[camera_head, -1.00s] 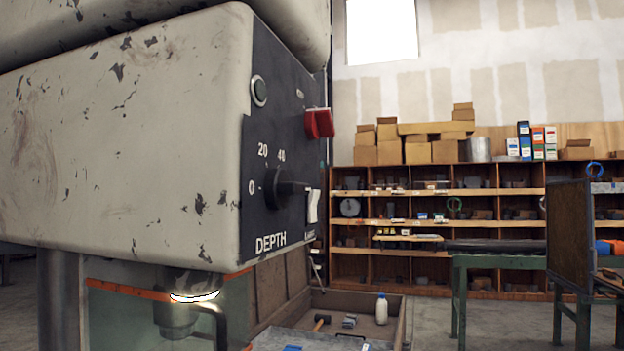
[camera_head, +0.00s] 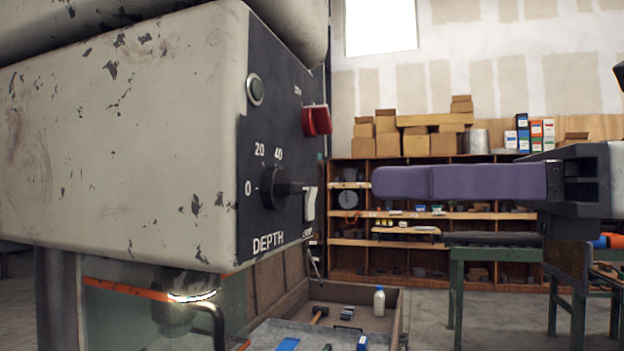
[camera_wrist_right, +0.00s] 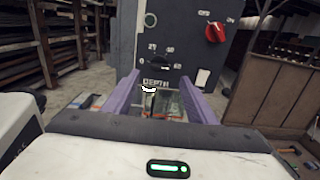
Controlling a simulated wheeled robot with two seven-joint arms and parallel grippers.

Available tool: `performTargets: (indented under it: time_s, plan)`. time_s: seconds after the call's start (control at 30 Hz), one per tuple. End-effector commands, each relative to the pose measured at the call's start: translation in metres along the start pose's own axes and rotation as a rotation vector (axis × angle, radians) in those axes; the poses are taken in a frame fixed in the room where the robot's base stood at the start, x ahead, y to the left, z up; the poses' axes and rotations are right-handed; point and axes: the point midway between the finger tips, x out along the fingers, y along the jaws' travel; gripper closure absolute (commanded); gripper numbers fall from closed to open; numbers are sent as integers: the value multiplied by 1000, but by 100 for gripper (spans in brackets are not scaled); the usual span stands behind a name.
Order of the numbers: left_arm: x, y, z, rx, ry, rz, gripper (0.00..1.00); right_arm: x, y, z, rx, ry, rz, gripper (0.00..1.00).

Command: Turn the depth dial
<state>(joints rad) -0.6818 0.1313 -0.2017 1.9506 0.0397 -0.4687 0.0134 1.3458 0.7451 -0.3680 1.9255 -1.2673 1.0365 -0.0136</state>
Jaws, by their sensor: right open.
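The black depth dial (camera_head: 272,188) sits on the dark side panel (camera_head: 262,130) of a large worn machine, above the word DEPTH and beside the marks 0, 20 and 40. Its pointer bar sticks out to the right. In the right wrist view the dial (camera_wrist_right: 162,63) lies ahead, beyond the fingers. My right gripper (camera_head: 376,183) comes in from the right with purple fingers, apart from the panel. In the right wrist view the gripper (camera_wrist_right: 164,82) shows two spread fingers with nothing between them. My left gripper is not in view.
A red knob (camera_head: 317,120), a green button (camera_head: 256,90) and a white switch (camera_head: 309,204) are on the same panel near the dial. An open box with a bottle (camera_head: 379,301) stands below. Shelves (camera_head: 440,265) are far behind. Free air separates my fingers from the panel.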

Motion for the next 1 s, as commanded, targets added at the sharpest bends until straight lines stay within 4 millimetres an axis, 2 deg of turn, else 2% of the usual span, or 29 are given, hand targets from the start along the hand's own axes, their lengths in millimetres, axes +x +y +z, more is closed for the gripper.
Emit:
performTargets:
  time_s: [0.3, 0.5, 0.67, 0.9, 0.93, 1.0]
  plan:
    - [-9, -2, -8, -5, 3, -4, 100, 58, 2, 3, 4, -3, 9, 48]
    - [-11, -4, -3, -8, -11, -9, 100, 85, 2, 2, 4, -3, 9, 48]
    - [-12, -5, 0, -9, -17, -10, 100, 94, 2, 1, 4, -3, 7, 48]
    - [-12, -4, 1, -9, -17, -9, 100, 95, 2, 0, 4, -4, 7, 48]
    - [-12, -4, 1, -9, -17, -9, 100, 95, 2, 0, 4, -4, 7, 50]
    - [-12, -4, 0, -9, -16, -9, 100, 95, 2, 0, 4, -4, 7, 62]
